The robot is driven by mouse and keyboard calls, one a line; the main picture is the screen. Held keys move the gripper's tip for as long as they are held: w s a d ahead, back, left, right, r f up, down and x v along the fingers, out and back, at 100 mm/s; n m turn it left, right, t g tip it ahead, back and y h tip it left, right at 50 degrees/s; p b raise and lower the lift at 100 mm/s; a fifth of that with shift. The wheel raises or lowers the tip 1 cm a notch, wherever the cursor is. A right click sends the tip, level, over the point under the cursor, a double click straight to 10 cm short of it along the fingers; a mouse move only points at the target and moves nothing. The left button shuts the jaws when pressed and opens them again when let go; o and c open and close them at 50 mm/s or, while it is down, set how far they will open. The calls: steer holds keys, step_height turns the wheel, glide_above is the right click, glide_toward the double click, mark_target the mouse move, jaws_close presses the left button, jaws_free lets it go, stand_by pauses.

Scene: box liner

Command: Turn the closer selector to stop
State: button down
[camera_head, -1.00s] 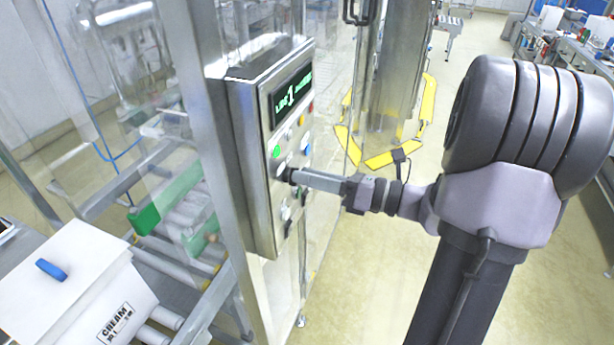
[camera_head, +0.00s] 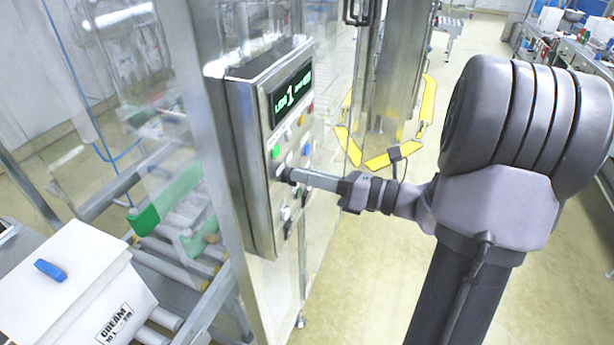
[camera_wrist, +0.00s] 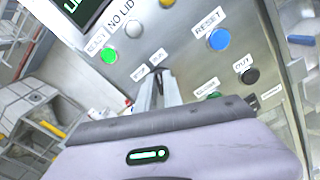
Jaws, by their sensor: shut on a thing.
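The steel control panel (camera_head: 262,215) stands left of my arm in the head view. My gripper (camera_head: 294,175) reaches it from the right, its fingertips at the panel face. In the wrist view my gripper (camera_wrist: 160,88) is shut on a black selector knob (camera_wrist: 160,73), which shows between the two fingertips. Two small labels (camera_wrist: 140,74) sit beside and above this knob; their words are too small to read surely. The fingers hide most of the knob, so its exact pointer angle is unclear.
Near the held knob are a green button (camera_wrist: 109,56), a blue RESET button (camera_wrist: 219,39) and another black knob (camera_wrist: 250,75). A lit display (camera_head: 291,95) is above. A white cream box (camera_head: 75,285) stands lower left. Open floor (camera_head: 345,290) lies right of the panel.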

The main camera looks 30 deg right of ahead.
steer(key=shift+s+a+f+n+b, duration=0.1)
steer(key=shift+a+n+b, duration=0.05)
steer(key=shift+n+b, duration=2.65)
steer(key=shift+s+a+n+b, duration=0.1)
steer(key=shift+a+n+b, duration=0.05)
steer(key=shift+n+b, duration=2.65)
steer(key=c, duration=1.5)
jaws_free()
